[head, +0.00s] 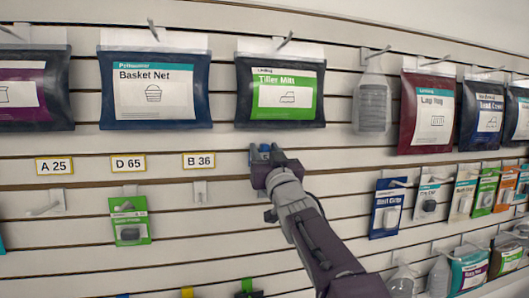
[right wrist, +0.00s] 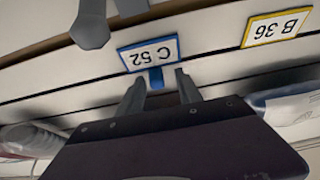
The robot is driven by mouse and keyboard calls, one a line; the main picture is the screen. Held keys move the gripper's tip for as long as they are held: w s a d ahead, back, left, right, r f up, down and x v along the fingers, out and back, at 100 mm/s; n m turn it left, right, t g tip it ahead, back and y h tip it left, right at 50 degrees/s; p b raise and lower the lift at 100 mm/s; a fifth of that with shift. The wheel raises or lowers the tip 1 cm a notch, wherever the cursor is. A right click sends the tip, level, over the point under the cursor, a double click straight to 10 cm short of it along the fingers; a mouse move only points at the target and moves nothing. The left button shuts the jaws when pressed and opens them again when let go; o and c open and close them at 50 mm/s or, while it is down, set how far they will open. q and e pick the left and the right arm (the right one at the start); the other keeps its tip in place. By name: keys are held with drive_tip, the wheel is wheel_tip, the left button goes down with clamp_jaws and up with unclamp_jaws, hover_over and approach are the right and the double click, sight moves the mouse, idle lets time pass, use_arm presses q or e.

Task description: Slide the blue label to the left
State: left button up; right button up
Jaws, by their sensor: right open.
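The blue label (right wrist: 149,54) is a white "C 52" card with a blue border, upside down in the right wrist view. A blue tab (right wrist: 156,78) hangs from it between my fingers. In the head view my right gripper (head: 263,152) is at the label strip and covers most of the blue label; only small blue bits show there. In the right wrist view my right gripper (right wrist: 160,82) is open, one finger on each side of the tab, with gaps visible. My left gripper is not in view.
Yellow-bordered labels B 36 (head: 199,160), D 65 (head: 128,163) and A 25 (head: 54,166) sit left along the same strip. The strip between B 36 and my gripper is clear. Bagged products such as Tiller Mitts (head: 281,88) hang above. An empty hook (head: 200,190) is below B 36.

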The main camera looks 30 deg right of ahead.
drive_tip(key=b+v, duration=0.3)
drive_tip(key=v, duration=0.5)
drive_tip(key=shift+s+a+f+b, duration=0.15)
drive_tip(key=shift+s+b, duration=0.1)
drive_tip(key=shift+b, duration=0.1)
